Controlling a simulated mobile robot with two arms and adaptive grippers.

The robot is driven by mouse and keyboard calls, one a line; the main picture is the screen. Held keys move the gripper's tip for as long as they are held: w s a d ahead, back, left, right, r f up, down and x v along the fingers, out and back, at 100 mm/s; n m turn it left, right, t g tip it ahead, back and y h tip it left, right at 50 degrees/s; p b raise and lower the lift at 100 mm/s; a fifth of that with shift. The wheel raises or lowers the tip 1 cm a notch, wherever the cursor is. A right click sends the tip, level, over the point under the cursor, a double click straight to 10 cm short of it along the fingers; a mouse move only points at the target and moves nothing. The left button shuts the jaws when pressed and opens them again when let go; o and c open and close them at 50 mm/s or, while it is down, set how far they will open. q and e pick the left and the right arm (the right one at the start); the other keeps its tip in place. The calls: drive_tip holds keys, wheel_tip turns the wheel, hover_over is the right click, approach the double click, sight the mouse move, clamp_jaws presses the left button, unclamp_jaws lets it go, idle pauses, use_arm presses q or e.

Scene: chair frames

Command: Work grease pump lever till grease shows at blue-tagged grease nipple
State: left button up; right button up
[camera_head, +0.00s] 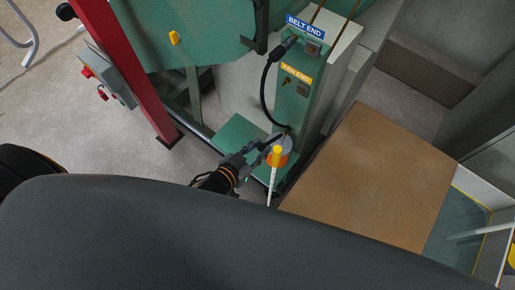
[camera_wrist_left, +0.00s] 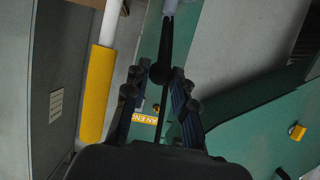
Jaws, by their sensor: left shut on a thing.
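The green post (camera_head: 308,100) carries a blue BELT END tag (camera_head: 305,27) above a yellow FAN END tag (camera_head: 296,73). A black hose (camera_head: 265,90) runs from a fitting beside the blue tag down to the grease pump (camera_head: 284,146) at the post's foot. The blue-tagged nipple is hidden or too small to tell, and I see no grease there. My left gripper (camera_head: 254,150) is left of the pump, shut on a thin dark rod that looks like the pump lever (camera_wrist_left: 167,45); it runs to the grey pump top. My right gripper is out of view.
A white rod with a yellow end (camera_head: 277,156) stands close in front of the pump. A red post (camera_head: 124,65) and grey switch box (camera_head: 106,75) are at left. A brown board (camera_head: 375,180) is at right. Grey floor is open at left.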

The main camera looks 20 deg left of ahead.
use_arm(q)
drive_tip(key=f+b, duration=0.1)
drive_tip(key=s+f+b, duration=0.1)
drive_tip(key=f, duration=0.1)
drive_tip(key=s+a+f+b, duration=0.1)
drive_tip(key=f, duration=0.1)
drive_tip(key=shift+s, duration=0.15)
drive_tip(key=shift+s+f, duration=0.1)
drive_tip(key=shift+f, duration=0.2)
